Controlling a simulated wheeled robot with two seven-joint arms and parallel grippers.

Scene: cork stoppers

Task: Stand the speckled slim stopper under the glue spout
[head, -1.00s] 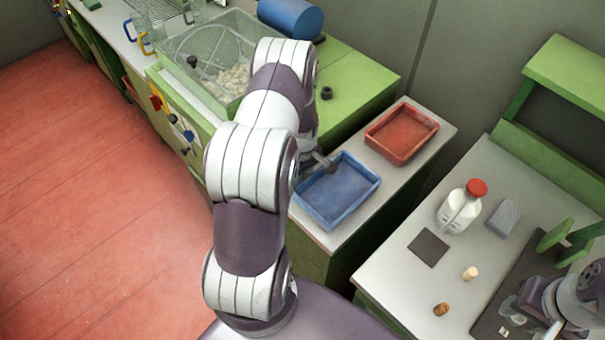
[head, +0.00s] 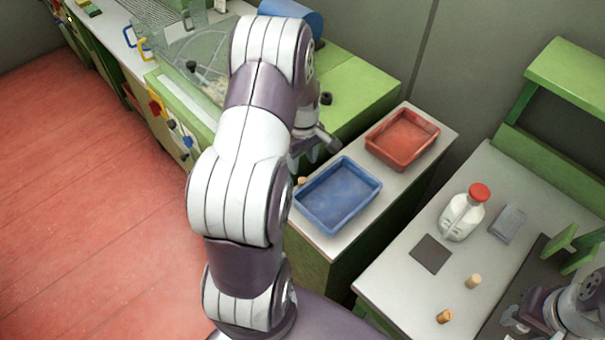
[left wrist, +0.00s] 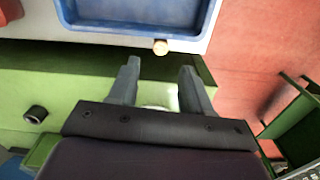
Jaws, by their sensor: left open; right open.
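A small pale stopper (head: 301,181) stands at the left edge of the blue tray, partly hidden by my left arm; its top shows in the left wrist view (left wrist: 160,46). A slim tan stopper (head: 473,281) and a browner one (head: 444,316) are on the right-hand table. I cannot make out speckles on any. A white glue bottle (head: 461,216) with a red cap stands by a dark square pad (head: 431,253). My left gripper (left wrist: 158,72) is open and empty, with the pale stopper ahead of its fingertips. My right gripper (head: 514,318) is open at the lower right, partly seen.
The blue tray (head: 317,219) and a red tray (head: 433,128) sit on the middle cabinet. A grey block (head: 507,223) and a green stand (head: 563,250) are on the right-hand table. A dark knob-like piece (head: 326,98) lies on the green bench.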

